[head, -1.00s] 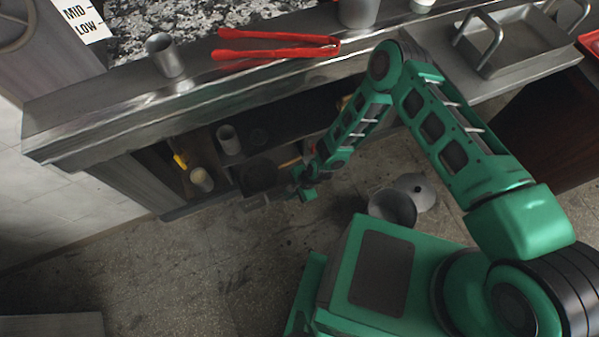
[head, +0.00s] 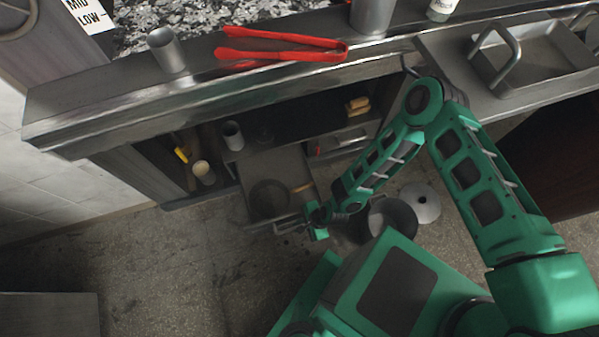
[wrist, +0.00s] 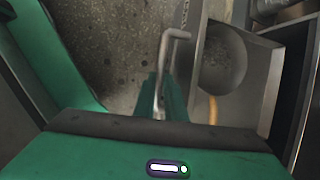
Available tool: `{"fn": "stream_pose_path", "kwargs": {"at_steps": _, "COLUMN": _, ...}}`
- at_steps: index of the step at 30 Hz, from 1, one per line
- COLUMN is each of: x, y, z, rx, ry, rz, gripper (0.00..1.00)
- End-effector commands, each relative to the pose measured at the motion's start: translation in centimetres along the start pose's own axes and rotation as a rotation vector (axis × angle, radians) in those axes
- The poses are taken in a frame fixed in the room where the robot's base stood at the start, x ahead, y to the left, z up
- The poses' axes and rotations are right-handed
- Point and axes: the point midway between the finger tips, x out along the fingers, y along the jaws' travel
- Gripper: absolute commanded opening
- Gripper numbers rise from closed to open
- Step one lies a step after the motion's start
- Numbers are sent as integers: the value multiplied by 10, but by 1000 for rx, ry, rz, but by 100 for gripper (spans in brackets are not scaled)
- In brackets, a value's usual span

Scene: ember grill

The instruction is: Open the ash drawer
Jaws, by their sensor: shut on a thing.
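The ash drawer (head: 296,166) is a grey metal tray pulled out from below the grill counter, its inside showing. A dark round pan (head: 269,198) with a wooden handle lies in it. In the wrist view the drawer (wrist: 256,92) is on the right, with the round pan (wrist: 222,58) inside. My gripper (head: 300,224) is at the drawer's front, shut on its grey bar handle (wrist: 174,36). The exact contact is partly hidden by my fingers.
A dark pot (head: 392,217) and a round lid (head: 420,202) are on the floor right of my gripper. Red tongs (head: 280,46) and a metal cup (head: 167,50) are on the counter. Floor in front and left of the drawer is clear.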

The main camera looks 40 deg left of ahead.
Motion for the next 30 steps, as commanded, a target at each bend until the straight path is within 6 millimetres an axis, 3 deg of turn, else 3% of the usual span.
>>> {"fn": "stream_pose_path", "kwargs": {"at_steps": 5, "x": -1, "y": -2, "z": -4, "rx": 0, "ry": 7, "rz": -3, "gripper": 0}}
{"fn": "stream_pose_path", "kwargs": {"at_steps": 6, "x": -1, "y": -2, "z": -4, "rx": -1, "ry": 7, "rz": -3, "gripper": 15}}
{"fn": "stream_pose_path", "kwargs": {"at_steps": 8, "x": -1, "y": -2, "z": -4, "rx": -1, "ry": 7, "rz": -3, "gripper": 30}}
{"fn": "stream_pose_path", "kwargs": {"at_steps": 20, "x": -6, "y": -1, "z": -2, "rx": -1, "ry": 3, "rz": -1, "gripper": 30}}
{"fn": "stream_pose_path", "kwargs": {"at_steps": 30, "x": -64, "y": -2, "z": -3, "rx": -1, "ry": 3, "rz": -1, "gripper": 30}}
